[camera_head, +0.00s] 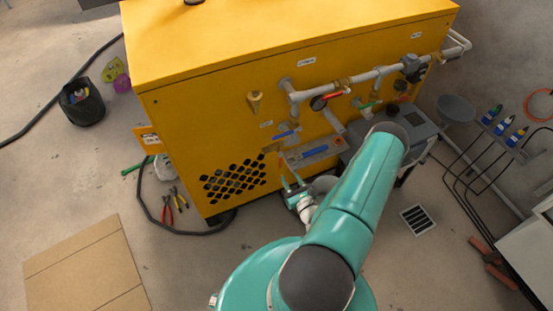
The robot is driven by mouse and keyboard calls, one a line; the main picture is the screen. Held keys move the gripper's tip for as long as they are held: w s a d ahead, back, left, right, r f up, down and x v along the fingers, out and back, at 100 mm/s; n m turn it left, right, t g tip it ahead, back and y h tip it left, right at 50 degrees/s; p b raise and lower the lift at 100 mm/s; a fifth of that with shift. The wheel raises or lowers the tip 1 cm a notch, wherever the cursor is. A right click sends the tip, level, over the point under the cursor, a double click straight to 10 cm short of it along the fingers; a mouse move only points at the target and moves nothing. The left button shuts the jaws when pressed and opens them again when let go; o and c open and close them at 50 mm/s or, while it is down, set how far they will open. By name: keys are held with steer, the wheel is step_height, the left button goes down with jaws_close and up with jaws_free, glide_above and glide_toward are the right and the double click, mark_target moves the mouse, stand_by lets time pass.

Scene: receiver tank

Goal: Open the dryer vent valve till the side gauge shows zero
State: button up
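A yellow cabinet (200,110) carries grey pipework and valves on its front face. A red-handled valve (334,96) is on the upper pipe, with a dark round fitting (318,103) beside it that may be a gauge. A green handle (367,105) is to its right. Blue handles (285,134) and (315,152) are lower down. I cannot tell which one is the dryer vent valve; the labels and any gauge reading are too small. My gripper (291,179) is in front of the cabinet, below the blue handles. Its teal fingers are apart with nothing seen between them.
A grey box (417,125) stands right of the pipework, partly behind my arm. A black hose (150,208) and red pliers (167,212) lie on the floor at left. Cardboard (85,270) lies front left. A rack with bottles (503,125) stands at right.

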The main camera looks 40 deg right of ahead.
mark_target(281, 162)
steer(key=x, duration=1.1)
steer(key=shift+a, duration=0.1)
jaws_close()
